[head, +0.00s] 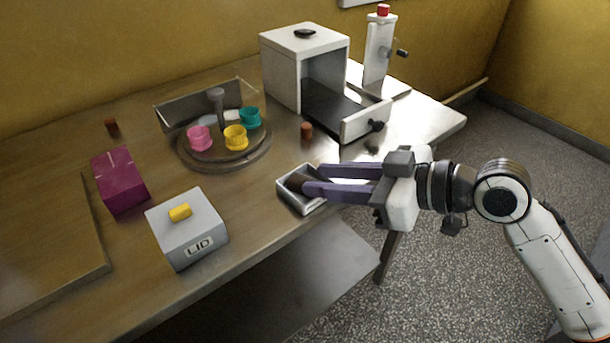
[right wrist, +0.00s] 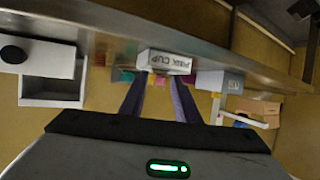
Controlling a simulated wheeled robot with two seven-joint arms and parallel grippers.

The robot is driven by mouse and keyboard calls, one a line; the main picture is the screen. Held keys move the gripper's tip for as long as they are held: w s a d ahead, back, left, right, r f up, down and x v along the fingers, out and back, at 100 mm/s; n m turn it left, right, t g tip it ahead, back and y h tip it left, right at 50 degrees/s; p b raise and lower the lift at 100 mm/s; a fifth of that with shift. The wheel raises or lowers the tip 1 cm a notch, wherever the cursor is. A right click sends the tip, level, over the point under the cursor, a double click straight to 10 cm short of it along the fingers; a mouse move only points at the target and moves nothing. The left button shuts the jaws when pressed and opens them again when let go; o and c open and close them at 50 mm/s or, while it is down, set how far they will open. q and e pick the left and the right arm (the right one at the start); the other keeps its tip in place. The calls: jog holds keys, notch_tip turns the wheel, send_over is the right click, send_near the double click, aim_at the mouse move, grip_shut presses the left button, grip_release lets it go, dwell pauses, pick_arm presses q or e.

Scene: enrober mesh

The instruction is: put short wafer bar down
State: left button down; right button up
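A dark brown bar (head: 298,182), seemingly the short wafer bar, shows inside a small metal tray (head: 291,203) at the table's front edge. My right gripper (head: 312,180) reaches in from the right, with its two purple fingers apart over the tray and their tips close to the bar. The fingers partly cover the bar, and contact cannot be made out. In the right wrist view the fingers (right wrist: 158,85) stand apart with no bar visible between them. Beyond them is the tray's wall, labelled PINK CUP (right wrist: 165,62). My left gripper is not in view.
Behind the tray a round stand (head: 226,160) carries pink, yellow and teal cups. A grey LID box (head: 190,239) and a purple box (head: 119,180) stand left. A white machine (head: 283,76) stands behind. Small brown pieces stand at the stand's right (head: 307,131) and far left (head: 112,126).

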jog(key=v, duration=0.6)
jog(key=shift+s+r, duration=0.15)
jog(key=shift+r, duration=0.15)
jog(key=shift+d, duration=0.15)
dwell(0.6)
